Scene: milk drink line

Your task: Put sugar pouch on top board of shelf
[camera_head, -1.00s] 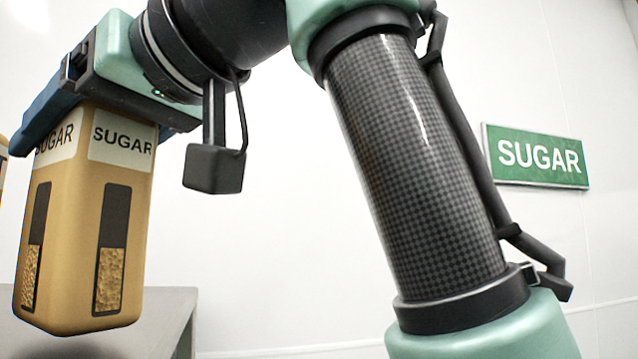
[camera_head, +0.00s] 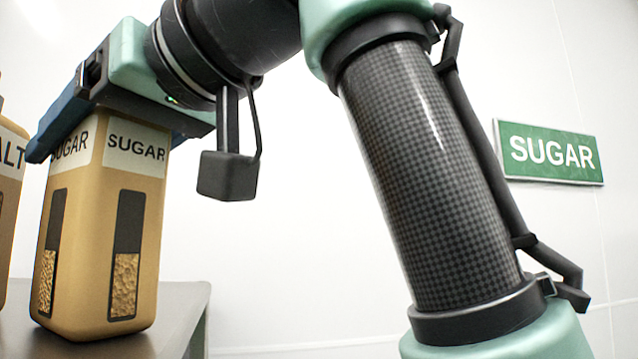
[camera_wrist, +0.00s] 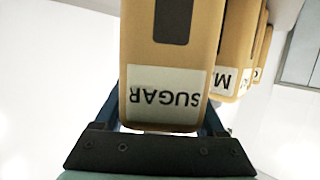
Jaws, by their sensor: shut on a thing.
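The sugar pouch (camera_head: 100,225) is a tall tan pack with a white SUGAR label and dark windows. It hangs upright at the left of the head view. My gripper (camera_head: 118,122) is shut on its top from above, with a blue finger at the left side. The wrist view shows the pouch (camera_wrist: 165,70) between both fingers (camera_wrist: 160,112). The grey board (camera_head: 185,300) lies under the pouch at the lower left. The pouch's base is at or just above the board; I cannot tell whether they touch.
A similar tan pouch, its label ending in ALT (camera_head: 10,190), stands close at the left edge. The wrist view shows several tan pouches in a row (camera_wrist: 235,45) beside the held one. A green SUGAR sign (camera_head: 549,152) is on the white wall. The board's right end looks clear.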

